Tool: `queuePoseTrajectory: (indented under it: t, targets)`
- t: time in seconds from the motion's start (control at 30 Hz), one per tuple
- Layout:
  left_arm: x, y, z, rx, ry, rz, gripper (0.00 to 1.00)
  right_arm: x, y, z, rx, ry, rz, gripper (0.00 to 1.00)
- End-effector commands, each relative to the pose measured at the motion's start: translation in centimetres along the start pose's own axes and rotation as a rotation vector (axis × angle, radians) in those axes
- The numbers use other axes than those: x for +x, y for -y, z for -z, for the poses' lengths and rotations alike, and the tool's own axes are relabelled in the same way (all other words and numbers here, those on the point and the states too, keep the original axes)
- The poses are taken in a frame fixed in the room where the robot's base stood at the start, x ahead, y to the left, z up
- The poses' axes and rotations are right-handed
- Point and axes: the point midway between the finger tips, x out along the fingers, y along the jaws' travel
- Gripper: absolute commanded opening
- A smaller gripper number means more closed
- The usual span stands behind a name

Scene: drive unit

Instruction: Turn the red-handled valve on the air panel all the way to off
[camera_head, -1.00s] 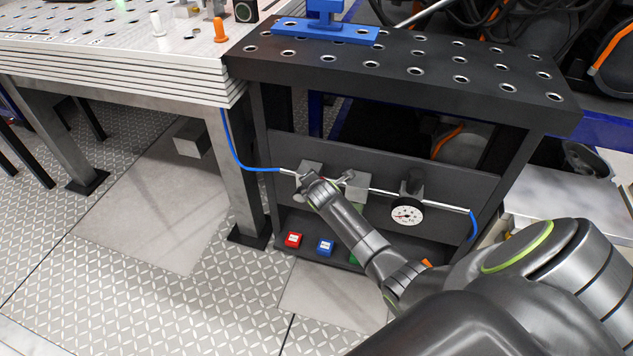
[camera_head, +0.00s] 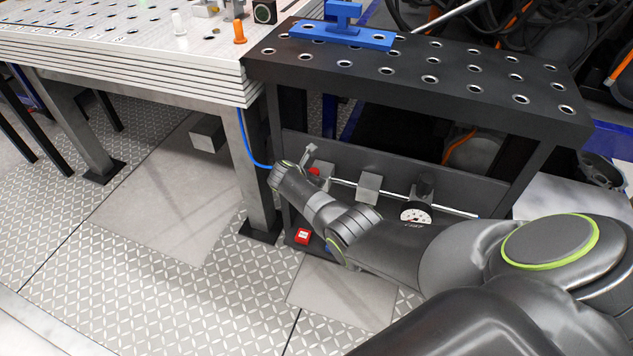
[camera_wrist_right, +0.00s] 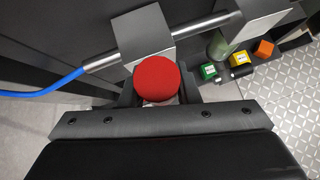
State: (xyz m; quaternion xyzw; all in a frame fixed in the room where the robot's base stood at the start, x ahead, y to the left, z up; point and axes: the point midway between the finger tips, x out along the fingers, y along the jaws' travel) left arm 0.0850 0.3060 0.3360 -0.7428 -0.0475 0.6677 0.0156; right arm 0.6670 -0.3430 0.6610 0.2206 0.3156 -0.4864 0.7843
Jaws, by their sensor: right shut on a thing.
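The red valve handle (camera_wrist_right: 157,80) is a round red knob in front of a grey valve block (camera_wrist_right: 143,35) on a metal pipe. In the right wrist view it sits between the dark fingers of my right gripper (camera_wrist_right: 158,92), which is shut on it. In the head view a bit of the red handle (camera_head: 315,171) shows beside my right wrist, at the left part of the dark air panel (camera_head: 345,155). My wrist hides most of the valve there. The handle's exact angle cannot be told. My left gripper is not in view.
A second grey block (camera_head: 369,187) and a round pressure gauge (camera_head: 416,215) sit right along the pipe. A blue hose (camera_head: 252,150) runs to the panel's left. The black perforated table (camera_head: 440,75) overhangs it. A red block (camera_head: 303,236) lies below.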

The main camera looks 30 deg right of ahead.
Motion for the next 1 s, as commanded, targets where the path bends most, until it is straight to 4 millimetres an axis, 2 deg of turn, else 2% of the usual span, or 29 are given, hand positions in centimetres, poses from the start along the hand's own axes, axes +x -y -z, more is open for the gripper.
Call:
queuePoseTrajectory:
  t: [0.6,0.63,0.7,0.8,1.0]
  targets:
    - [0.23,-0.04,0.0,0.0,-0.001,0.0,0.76,-0.09,-0.28,0.1,-0.023,0.008,0.021,0.0]
    - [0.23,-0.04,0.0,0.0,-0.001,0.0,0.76,-0.09,-0.28,0.09,-0.023,0.008,0.021,0.32]
    - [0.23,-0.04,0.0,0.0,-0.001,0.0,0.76,-0.08,-0.28,0.1,-0.023,0.008,0.021,0.41]
    - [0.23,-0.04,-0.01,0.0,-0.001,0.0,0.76,-0.07,-0.27,0.08,-0.023,0.008,0.021,0.51]
    - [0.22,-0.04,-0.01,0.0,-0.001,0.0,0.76,-0.05,-0.24,0.06,-0.022,0.008,0.021,0.51]
